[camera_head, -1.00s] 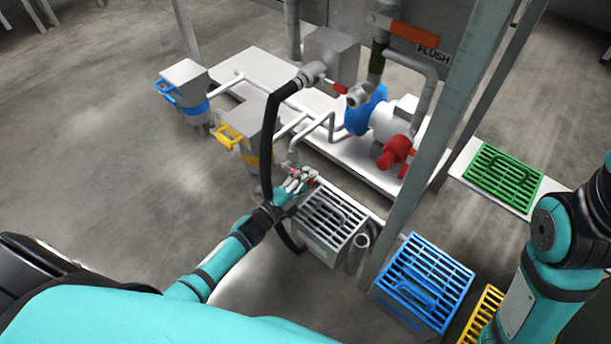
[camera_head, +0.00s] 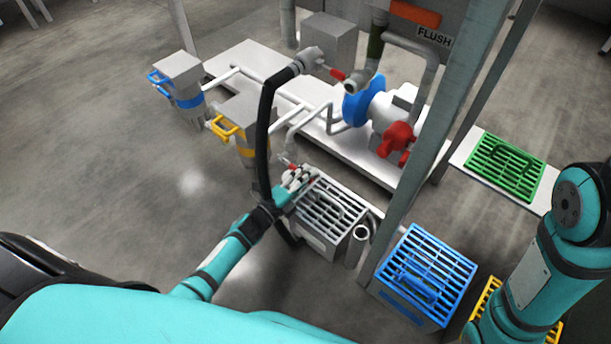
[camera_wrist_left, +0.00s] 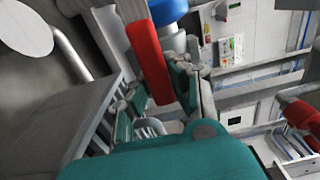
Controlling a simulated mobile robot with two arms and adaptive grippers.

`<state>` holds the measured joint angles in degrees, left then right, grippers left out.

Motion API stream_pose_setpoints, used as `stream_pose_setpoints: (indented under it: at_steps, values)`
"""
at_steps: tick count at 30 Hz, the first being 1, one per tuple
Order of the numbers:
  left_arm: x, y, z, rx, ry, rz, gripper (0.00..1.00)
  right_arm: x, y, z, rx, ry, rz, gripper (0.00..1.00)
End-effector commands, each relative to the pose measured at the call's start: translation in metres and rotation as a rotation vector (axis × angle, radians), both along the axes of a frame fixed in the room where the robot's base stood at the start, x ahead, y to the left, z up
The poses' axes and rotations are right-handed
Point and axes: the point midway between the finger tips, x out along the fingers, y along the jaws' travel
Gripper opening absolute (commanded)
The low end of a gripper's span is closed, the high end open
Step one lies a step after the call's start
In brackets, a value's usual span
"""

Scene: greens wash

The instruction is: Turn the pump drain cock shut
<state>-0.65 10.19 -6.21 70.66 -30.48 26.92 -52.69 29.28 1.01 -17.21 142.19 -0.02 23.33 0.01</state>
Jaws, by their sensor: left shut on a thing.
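The drain cock's red handle (camera_wrist_left: 148,62) stands large between the fingers of my left gripper (camera_wrist_left: 160,92) in the left wrist view. In the head view my left gripper (camera_head: 299,179) is at the low pipe end in front of the pump skid, just above a grey slatted box. It is shut on the red handle; only small bits of red show around the fingers there, and the cock's body is mostly hidden. The pump (camera_head: 378,112), with a blue flange and a red part, sits behind on the white skid. My right gripper is out of view.
A black hose (camera_head: 264,135) hangs right beside my left wrist. The grey slatted box (camera_head: 330,210) stands under the gripper, with a blue crate (camera_head: 425,275) to its right. A steel post (camera_head: 430,140) rises between the pump and a green grate (camera_head: 506,168). Open floor lies left.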

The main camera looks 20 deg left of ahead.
Motion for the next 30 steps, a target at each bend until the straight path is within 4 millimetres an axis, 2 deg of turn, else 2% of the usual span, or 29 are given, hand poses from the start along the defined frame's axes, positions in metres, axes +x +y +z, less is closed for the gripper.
stream_pose_setpoints:
  at_steps: [2, 3, 9, 16, 20, 23, 30]
  values:
    - [-0.002, 0.000, -0.004, 0.011, 0.007, -0.001, 0.00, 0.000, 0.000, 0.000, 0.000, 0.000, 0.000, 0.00]
    - [-0.002, 0.000, -0.004, 0.010, 0.007, -0.001, 0.20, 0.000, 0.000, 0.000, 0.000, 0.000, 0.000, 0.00]
    - [-0.002, 0.000, -0.003, 0.007, 0.005, -0.001, 0.44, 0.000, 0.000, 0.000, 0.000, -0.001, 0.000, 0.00]
    - [-0.001, 0.000, -0.002, 0.004, 0.003, -0.001, 0.44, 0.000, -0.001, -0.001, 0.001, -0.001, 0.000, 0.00]
    - [-0.008, 0.003, -0.002, 0.004, 0.003, 0.000, 0.44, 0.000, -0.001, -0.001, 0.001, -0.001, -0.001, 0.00]
    - [-0.023, 0.009, -0.003, 0.006, 0.004, 0.000, 0.44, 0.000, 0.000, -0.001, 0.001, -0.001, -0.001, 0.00]
    - [-0.072, 0.026, -0.003, 0.006, 0.006, 0.000, 0.44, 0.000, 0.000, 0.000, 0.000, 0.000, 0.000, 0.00]
